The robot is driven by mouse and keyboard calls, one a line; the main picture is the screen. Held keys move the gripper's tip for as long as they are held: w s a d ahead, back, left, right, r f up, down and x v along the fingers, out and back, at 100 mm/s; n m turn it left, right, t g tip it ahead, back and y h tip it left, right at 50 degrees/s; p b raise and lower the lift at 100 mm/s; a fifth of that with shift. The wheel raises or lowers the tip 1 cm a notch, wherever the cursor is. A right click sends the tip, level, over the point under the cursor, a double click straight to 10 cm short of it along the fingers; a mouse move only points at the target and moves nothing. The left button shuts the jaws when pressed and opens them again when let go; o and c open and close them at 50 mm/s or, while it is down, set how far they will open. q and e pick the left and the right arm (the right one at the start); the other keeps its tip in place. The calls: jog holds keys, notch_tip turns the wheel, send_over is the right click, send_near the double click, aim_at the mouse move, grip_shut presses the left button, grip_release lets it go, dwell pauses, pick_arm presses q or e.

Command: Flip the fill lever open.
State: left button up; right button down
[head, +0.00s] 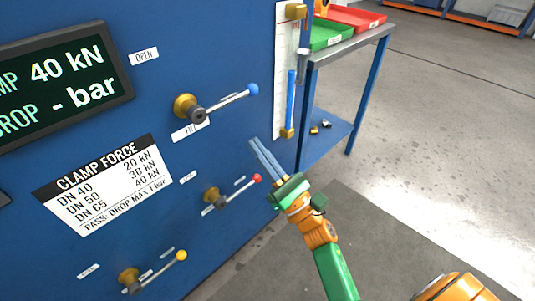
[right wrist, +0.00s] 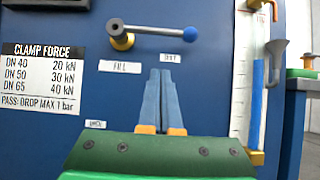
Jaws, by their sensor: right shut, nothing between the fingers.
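The fill lever (head: 228,101) has a brass hub, a grey metal rod and a blue ball at its end. It sticks out sideways to the right on the blue panel, above a FILL label (head: 187,130). It also shows at the top of the right wrist view (right wrist: 158,30), nearly level. An OPEN label (head: 144,56) sits up and left of the hub. My right gripper (head: 253,142) is shut and empty, below the blue ball and apart from the lever. Its fingers (right wrist: 160,73) point up toward the panel in the right wrist view. My left gripper is not in view.
A red-tipped lever (head: 234,190) and a yellow-tipped lever (head: 155,271) sit lower on the panel. A gauge tube with blue fill (head: 290,100) stands at the panel's right edge. A metal table (head: 345,48) with green and red trays stands beyond. Open floor lies right.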

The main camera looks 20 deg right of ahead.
aim_at(227, 102)
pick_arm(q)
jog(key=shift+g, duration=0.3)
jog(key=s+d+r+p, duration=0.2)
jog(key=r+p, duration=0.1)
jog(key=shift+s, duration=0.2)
pick_arm(e)
jog(key=w+a+r, duration=0.1)
jog(key=w+r, duration=0.3)
jog(key=r, duration=0.2)
jog(key=shift+a, duration=0.2)
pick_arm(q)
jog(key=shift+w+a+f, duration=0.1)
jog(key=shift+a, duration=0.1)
pick_arm(e)
jog(key=shift+r+n+y, duration=0.2)
jog(key=shift+n+y, duration=0.2)
